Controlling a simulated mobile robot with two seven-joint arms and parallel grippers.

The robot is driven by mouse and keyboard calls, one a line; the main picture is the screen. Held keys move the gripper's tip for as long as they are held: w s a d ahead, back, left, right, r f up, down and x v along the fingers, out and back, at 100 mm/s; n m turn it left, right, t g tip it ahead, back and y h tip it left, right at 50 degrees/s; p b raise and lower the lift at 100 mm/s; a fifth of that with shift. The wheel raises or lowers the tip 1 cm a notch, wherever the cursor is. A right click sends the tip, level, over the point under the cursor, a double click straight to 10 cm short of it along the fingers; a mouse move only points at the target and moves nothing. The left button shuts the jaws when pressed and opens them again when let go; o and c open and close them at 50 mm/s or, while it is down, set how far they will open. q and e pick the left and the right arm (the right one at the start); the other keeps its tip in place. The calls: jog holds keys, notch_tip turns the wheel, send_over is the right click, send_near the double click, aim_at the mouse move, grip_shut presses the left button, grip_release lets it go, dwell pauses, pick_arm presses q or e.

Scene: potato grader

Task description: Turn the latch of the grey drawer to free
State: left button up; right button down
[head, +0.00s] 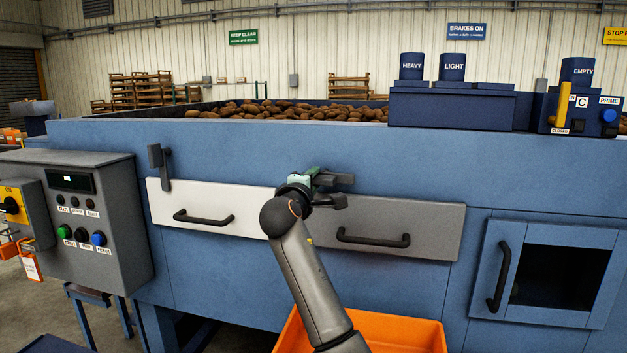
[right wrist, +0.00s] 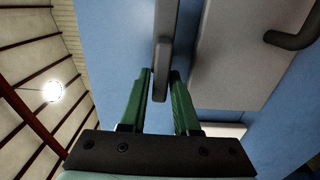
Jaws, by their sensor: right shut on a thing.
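The grey drawer (head: 388,218) is shut in the blue machine front, with a black bar handle (head: 373,240). Its dark latch (head: 341,179) is by the drawer's upper left edge; the part that shows points sideways to the right. In the right wrist view the latch (right wrist: 163,65) lies between the green fingers of my right gripper (right wrist: 160,88). In the head view my right gripper (head: 311,178) is shut on the latch and hides part of it and the drawer's left end. My left gripper is out of view.
A white drawer (head: 220,205) sits left, its own latch (head: 159,168) upright. An orange crate (head: 400,333) stands below the grey drawer. A control box (head: 105,215) juts out at left; a framed opening with a handle (head: 500,276) is at right.

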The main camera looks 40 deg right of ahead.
dwell(0.5)
jog(key=c, duration=0.8)
grip_release()
jog(key=shift+a, duration=0.1)
jog(key=shift+s+a, duration=0.2)
jog(key=shift+a, duration=0.05)
jog(key=b+v, duration=0.3)
jog(key=v, duration=0.8)
jog(key=shift+s+a, duration=0.25)
